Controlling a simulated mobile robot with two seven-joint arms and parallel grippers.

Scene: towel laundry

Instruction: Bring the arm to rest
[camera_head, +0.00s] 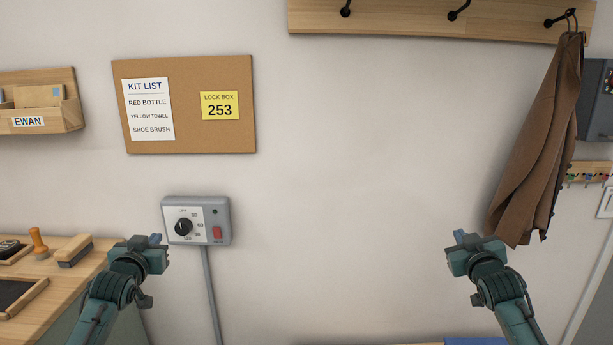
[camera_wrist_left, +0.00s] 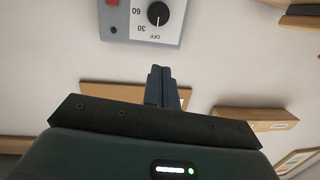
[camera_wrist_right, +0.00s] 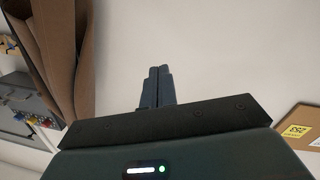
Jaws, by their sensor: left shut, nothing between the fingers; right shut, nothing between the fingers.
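My right gripper (camera_head: 461,238) is raised in front of the bare wall, left of and below the brown coat (camera_head: 544,140). Its fingers (camera_wrist_right: 157,86) are also shut and empty in the right wrist view. Both arms come up from the bottom of the head view.
A wooden counter (camera_head: 48,310) at left holds a brush (camera_head: 74,250) and a stamp (camera_head: 38,242). A cork board (camera_head: 190,135) with two notes hangs above the timer. A hook rail (camera_head: 400,18) is at the top.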

